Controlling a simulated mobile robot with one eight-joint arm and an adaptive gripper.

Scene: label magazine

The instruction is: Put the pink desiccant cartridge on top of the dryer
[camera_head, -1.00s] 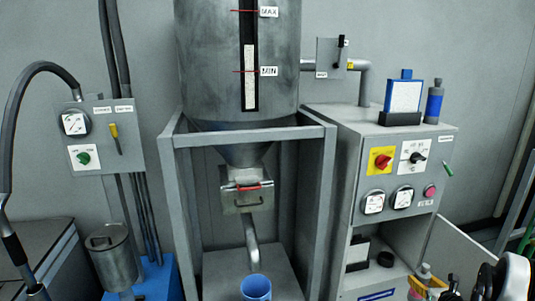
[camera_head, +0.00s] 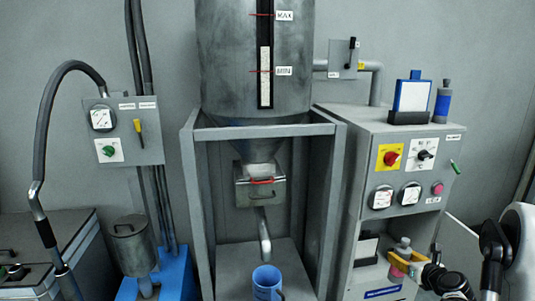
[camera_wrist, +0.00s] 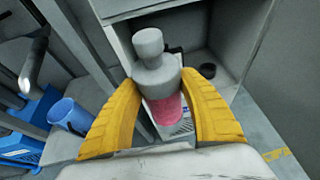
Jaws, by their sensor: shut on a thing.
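The pink desiccant cartridge (camera_wrist: 166,110) has a grey cap and shoulder over a pink body. It is upright between the two yellow fingers of my gripper (camera_wrist: 166,118) in the wrist view, and the fingers are shut on it. In the head view the cartridge (camera_head: 401,258) and my gripper (camera_head: 410,264) are at the open lower bay of the dryer (camera_head: 400,140). The dryer is a grey cabinet with knobs and gauges on its front. Its top holds a blue-framed white panel (camera_head: 413,95) and a blue bottle with a grey cap (camera_head: 442,103).
The hopper (camera_head: 240,80) and its frame stand left of the dryer, with a blue cup (camera_head: 267,281) below the outlet. A wall pipe and valve box (camera_head: 343,58) are behind the dryer top. The dryer top's front left part looks clear.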

